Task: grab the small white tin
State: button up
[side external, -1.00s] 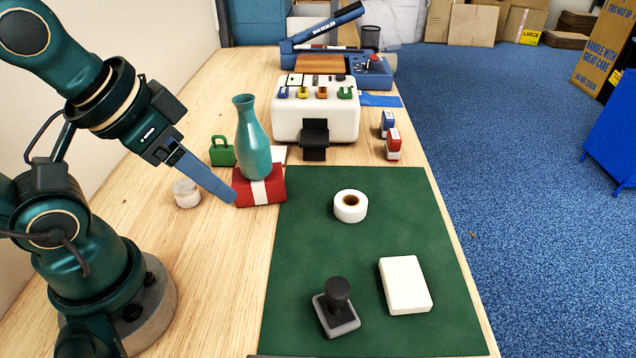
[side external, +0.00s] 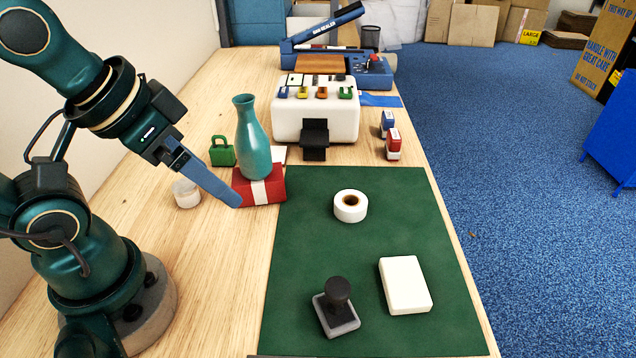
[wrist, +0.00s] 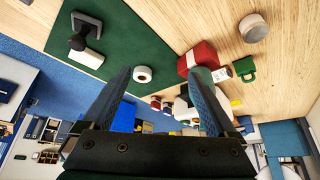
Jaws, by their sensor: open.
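The small white tin (side external: 186,193), round with a pale lid, stands on the wooden bench left of the red box. It also shows at the upper right of the wrist view (wrist: 253,27). My gripper (side external: 238,204) is open and empty, with its blue fingers pointing down and right in front of the red box in the side view. In the wrist view the two fingers (wrist: 160,76) are spread wide, and the tin lies beyond them, up and to the right. The gripper is apart from the tin.
A teal vase (side external: 253,140) stands on the red box (side external: 272,186), close to my fingers. A green padlock (side external: 222,151) is behind the tin. The green mat (side external: 300,270) holds a tape roll (side external: 351,206), a white block (side external: 405,284) and a stamp (side external: 337,308).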

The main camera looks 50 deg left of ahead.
jog(key=m+g+y, duration=0.6)
jog(key=m+y, duration=0.4)
jog(key=m, duration=0.1)
send_near(186, 188)
jog(key=s+a, duration=0.2)
jog(key=f+m+y, duration=0.1)
jog(key=m, duration=0.1)
jog(key=w+m+t+y, duration=0.1)
jog(key=m, duration=0.1)
jog(key=a+f+m, duration=0.1)
jog(key=m, duration=0.1)
jog(key=shift+w+f+m+t+y, duration=0.3)
jog(key=shift+w+f+t+y, duration=0.05)
jog(key=shift+t+y, duration=0.05)
jog(key=shift+s+d+f+m+y, duration=0.1)
jog(key=shift+s+f+m+y, duration=0.25)
jog(key=shift+f+m, duration=0.5)
jog(key=shift+x, duration=2.5)
